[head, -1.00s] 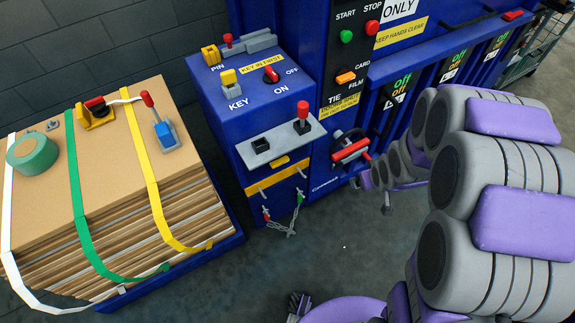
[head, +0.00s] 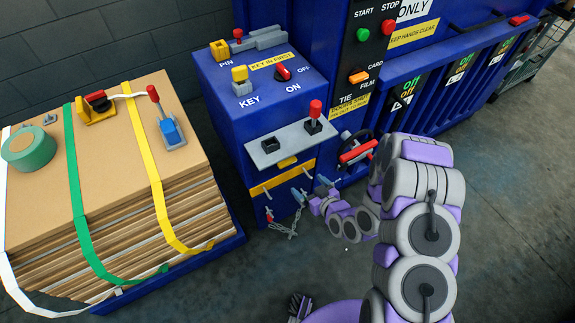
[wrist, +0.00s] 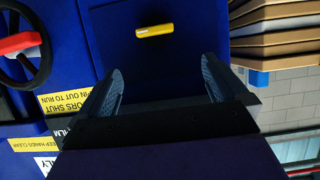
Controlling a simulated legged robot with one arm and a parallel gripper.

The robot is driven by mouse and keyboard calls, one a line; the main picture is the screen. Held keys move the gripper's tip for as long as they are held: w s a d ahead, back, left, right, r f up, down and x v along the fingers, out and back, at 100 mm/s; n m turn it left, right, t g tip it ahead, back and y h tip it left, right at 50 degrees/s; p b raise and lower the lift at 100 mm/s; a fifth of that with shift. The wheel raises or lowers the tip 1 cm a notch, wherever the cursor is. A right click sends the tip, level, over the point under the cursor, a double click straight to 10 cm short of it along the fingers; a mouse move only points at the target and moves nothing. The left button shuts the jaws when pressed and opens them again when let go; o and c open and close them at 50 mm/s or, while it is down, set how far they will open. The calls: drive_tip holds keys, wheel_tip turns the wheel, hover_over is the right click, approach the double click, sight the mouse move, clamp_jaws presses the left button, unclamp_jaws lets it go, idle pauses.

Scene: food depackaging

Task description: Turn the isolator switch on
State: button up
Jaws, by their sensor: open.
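The isolator switch (head: 283,72) is a red rotary knob on the sloping blue top of the cabinet (head: 225,100). ON is printed below it and OFF to its right; I cannot tell which mark it points to. My gripper (head: 311,187) is low in front of the cabinet, well below the switch and apart from it. In the wrist view my gripper (wrist: 163,68) is open, with nothing between its fingers. It faces a blue panel with a yellow handle (wrist: 155,30). The switch is not in the wrist view.
A yellow key (head: 241,80) stands left of the switch. A grey shelf with a red-knobbed lever (head: 315,110) juts out below it. A red-handled wheel (head: 357,151) is right of my gripper. A strapped cardboard bale (head: 110,170) stands left.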

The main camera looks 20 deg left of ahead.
drive_tip(key=b, duration=0.3)
approach(288, 164)
drive_tip(key=x, duration=0.7)
drive_tip(key=shift+s+f, duration=0.15)
drive_tip(key=shift+s, duration=0.1)
drive_tip(key=shift+w+a+f+b, duration=0.1)
drive_tip(key=shift+w+a+b, duration=0.05)
drive_tip(key=shift+w+b, duration=0.15)
drive_tip(key=shift+w, duration=0.2)
drive_tip(key=shift+w+d, duration=0.25)
drive_tip(key=shift+w, duration=0.2)
drive_tip(key=shift+a+f, duration=0.15)
drive_tip(key=shift+a, duration=0.35)
drive_tip(key=shift+a+f, duration=0.2)
drive_tip(key=shift+a, duration=0.35)
drive_tip(key=shift+c, duration=0.3)
drive_tip(key=shift+d+r, duration=0.15)
drive_tip(key=shift+d, duration=0.55)
drive_tip(key=c, duration=0.6)
drive_tip(key=shift+a, duration=0.15)
drive_tip(key=shift+c, duration=0.9)
